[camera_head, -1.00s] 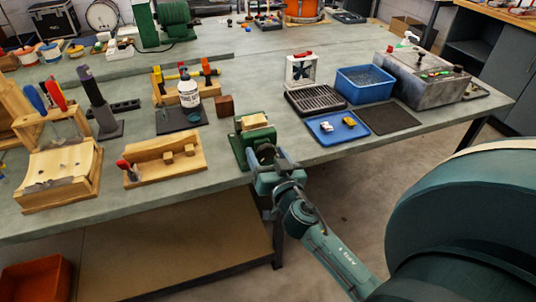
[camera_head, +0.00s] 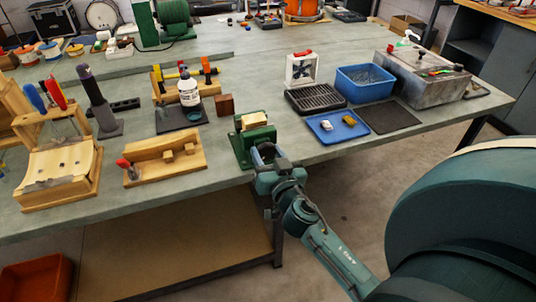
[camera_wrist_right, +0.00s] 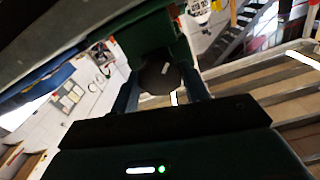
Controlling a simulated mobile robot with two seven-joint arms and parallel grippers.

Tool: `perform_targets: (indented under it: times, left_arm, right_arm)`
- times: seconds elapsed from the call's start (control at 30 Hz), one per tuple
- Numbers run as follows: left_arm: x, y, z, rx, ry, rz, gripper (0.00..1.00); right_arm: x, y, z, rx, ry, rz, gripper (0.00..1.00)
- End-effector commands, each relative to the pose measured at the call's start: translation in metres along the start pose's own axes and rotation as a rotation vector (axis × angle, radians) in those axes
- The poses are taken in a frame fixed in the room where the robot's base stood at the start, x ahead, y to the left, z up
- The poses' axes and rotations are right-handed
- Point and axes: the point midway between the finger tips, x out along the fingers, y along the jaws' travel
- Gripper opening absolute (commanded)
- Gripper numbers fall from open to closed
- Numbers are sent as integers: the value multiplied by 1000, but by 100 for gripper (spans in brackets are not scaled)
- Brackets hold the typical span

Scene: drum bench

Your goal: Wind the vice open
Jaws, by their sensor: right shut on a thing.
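The green vice (camera_head: 241,149) stands at the front edge of the bench, with a pale wooden block (camera_head: 254,120) at its top. My right gripper (camera_head: 265,155) is at the front of the vice, just off the bench edge. In the right wrist view its two fingers (camera_wrist_right: 162,82) are on either side of a dark round part at the vice's front (camera_wrist_right: 158,76), and it is shut on this part. The handle is mostly hidden by the gripper. The green vice body (camera_wrist_right: 145,35) fills the space beyond. My left gripper is not in view.
A blue tray (camera_head: 318,136) with small parts lies right of the vice, near a dark mat (camera_head: 405,119) and a blue bin (camera_head: 347,91). A wooden rack (camera_head: 150,176) lies to the left. A white bottle (camera_head: 189,92) stands behind, beside a brown block (camera_head: 224,105).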

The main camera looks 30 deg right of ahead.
Motion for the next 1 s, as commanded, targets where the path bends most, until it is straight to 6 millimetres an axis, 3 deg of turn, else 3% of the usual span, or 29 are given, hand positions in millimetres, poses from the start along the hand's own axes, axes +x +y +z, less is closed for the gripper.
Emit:
perform_targets:
  times: [1.0]
  left_arm:
    - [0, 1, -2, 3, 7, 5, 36]
  right_arm:
    - [0, 0, 0, -889, 1, 1, 23]
